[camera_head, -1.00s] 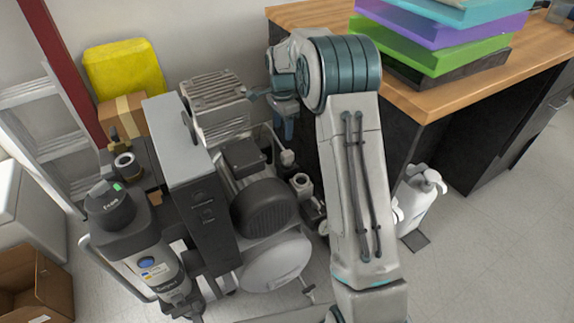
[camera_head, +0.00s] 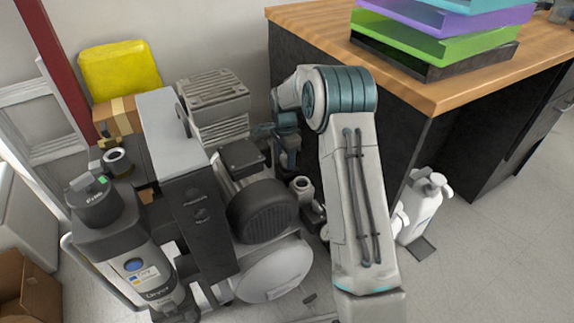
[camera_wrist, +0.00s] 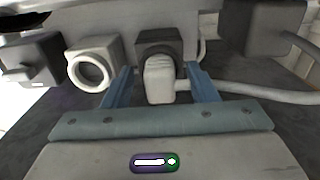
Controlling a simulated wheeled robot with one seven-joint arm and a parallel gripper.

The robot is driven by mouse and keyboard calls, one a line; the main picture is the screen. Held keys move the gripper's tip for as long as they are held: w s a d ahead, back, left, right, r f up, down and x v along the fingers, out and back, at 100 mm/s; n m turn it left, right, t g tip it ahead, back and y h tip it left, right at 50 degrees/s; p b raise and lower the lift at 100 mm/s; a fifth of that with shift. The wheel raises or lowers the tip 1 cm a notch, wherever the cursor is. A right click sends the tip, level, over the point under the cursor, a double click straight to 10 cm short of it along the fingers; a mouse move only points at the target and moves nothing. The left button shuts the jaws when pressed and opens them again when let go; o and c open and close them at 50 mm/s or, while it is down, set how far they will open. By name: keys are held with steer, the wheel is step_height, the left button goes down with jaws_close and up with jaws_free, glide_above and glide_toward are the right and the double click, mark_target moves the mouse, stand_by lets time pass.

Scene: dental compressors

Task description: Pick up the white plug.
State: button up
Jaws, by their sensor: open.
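The white plug (camera_wrist: 159,82) is in the middle of the wrist view, in front of a dark square socket (camera_wrist: 158,42). A pale cable runs from it to the right. My gripper (camera_wrist: 162,74) is open, with one blue finger on each side of the plug. Small gaps seem to show beside the plug; whether a finger touches it I cannot tell. In the head view my gripper (camera_head: 288,158) points down beside the compressor (camera_head: 262,210), and I cannot make out the plug there.
A white ring-shaped fitting (camera_wrist: 90,70) is left of the plug, and a dark box (camera_wrist: 262,28) with a cable is at right. The wooden-topped desk (camera_head: 440,95) stands close to my arm, with stacked trays (camera_head: 440,40) on it. A white bottle (camera_head: 420,205) stands on the floor.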

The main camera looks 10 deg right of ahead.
steer(key=shift+f, duration=0.15)
steer(key=shift+c, duration=0.3)
steer(key=c, duration=1)
